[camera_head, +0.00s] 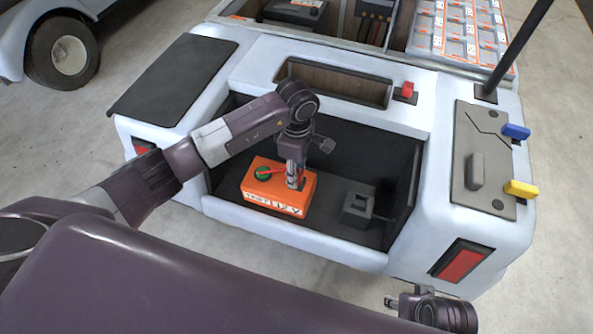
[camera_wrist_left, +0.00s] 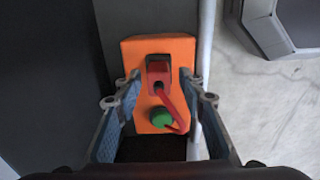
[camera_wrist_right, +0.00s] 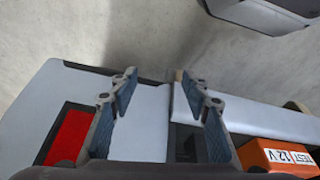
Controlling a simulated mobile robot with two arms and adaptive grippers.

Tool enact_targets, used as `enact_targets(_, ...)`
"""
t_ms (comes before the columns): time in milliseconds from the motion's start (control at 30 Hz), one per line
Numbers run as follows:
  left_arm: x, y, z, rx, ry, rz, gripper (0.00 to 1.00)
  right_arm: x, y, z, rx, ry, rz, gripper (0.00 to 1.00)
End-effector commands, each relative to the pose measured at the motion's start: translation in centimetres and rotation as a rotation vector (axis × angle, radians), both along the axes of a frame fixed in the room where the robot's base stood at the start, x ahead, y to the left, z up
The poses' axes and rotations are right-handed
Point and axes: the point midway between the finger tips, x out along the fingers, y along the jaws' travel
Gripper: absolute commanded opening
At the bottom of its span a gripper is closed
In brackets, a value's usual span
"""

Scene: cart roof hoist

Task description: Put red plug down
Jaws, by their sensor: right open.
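The red plug (camera_wrist_left: 158,72) rests on the orange box (camera_wrist_left: 180,50) in the left wrist view. A red lead runs from it to a round green part (camera_wrist_left: 161,118) on the same face. My left gripper (camera_wrist_left: 160,88) is open, its fingers apart on either side of the plug, with gaps showing on both sides. In the head view my left gripper (camera_head: 295,178) is over the right part of the orange box (camera_head: 275,202) and hides the plug. My right gripper (camera_wrist_right: 157,80) is open and empty, outside the cart's rear; it shows partly in the head view (camera_head: 392,302).
The box sits in the cart's open rear bay, whose front lip (camera_head: 290,240) and walls surround it. A dark grey block (camera_head: 358,208) stands right of it. A panel (camera_head: 483,160) with blue and yellow handles is at right. A black pole (camera_head: 520,45) rises behind it.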

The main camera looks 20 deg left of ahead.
Motion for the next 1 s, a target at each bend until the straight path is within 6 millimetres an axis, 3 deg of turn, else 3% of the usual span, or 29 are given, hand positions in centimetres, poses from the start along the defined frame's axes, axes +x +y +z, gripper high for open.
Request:
enact_targets(33,0.3,0.1,1.5,0.001,-0.009,-0.001,0.37,-0.1,0.0,-0.5,-0.001,0.008,0.001,0.44)
enact_targets(200,0.3,0.1,5.5,0.001,-0.010,-0.002,0.37,-0.2,0.0,-2.6,0.000,0.016,0.002,0.44)
enact_targets(433,0.2,0.1,9.7,0.001,-0.007,-0.001,0.37,-0.4,0.0,-4.7,-0.001,0.024,0.004,0.44)
enact_targets(633,0.2,0.0,11.3,0.001,-0.004,0.000,0.37,-0.6,0.0,-5.4,-0.002,0.027,0.004,0.44)
enact_targets(1000,0.1,0.0,11.4,0.001,-0.003,0.000,0.37,-0.6,0.0,-5.5,-0.001,0.026,0.004,0.44)
